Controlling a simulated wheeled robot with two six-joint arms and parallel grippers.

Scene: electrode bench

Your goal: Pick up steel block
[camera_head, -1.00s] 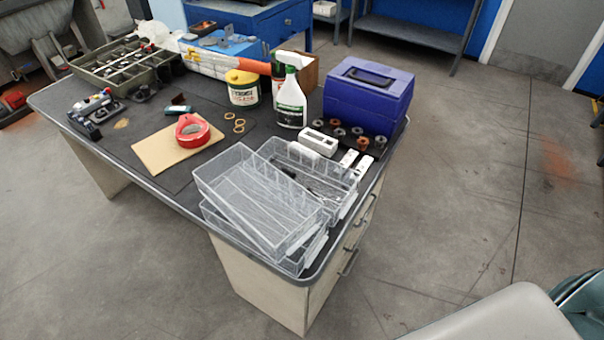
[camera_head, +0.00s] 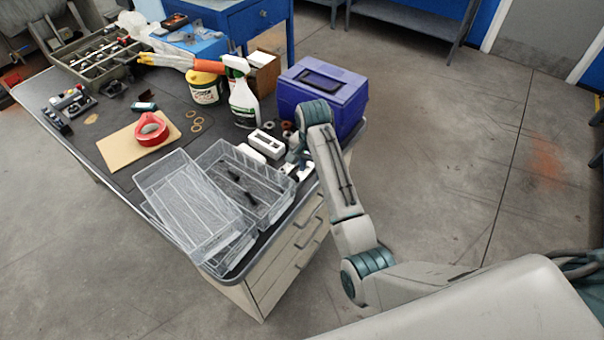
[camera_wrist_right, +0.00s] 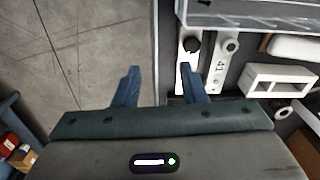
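A pale rectangular block with dark openings (camera_head: 265,143), which looks like the steel block, lies on the dark bench top near its right end, beside the clear trays. It shows in the right wrist view (camera_wrist_right: 279,81) to the right of my fingers, apart from them. My right gripper (camera_head: 301,164) is over the bench's right edge, partly hidden by its own arm in the head view. In the wrist view its two fingers (camera_wrist_right: 158,78) are spread and empty. The right finger overlaps a narrow white strip with a black knob (camera_wrist_right: 191,50). My left gripper is out of view.
Clear trays (camera_head: 190,205) fill the bench's front corner. A purple case (camera_head: 350,100), a spray bottle (camera_head: 243,100) and a yellow tin (camera_head: 205,88) stand behind the block. Red tape (camera_head: 150,129) lies on a brown board. Open floor lies right of the bench.

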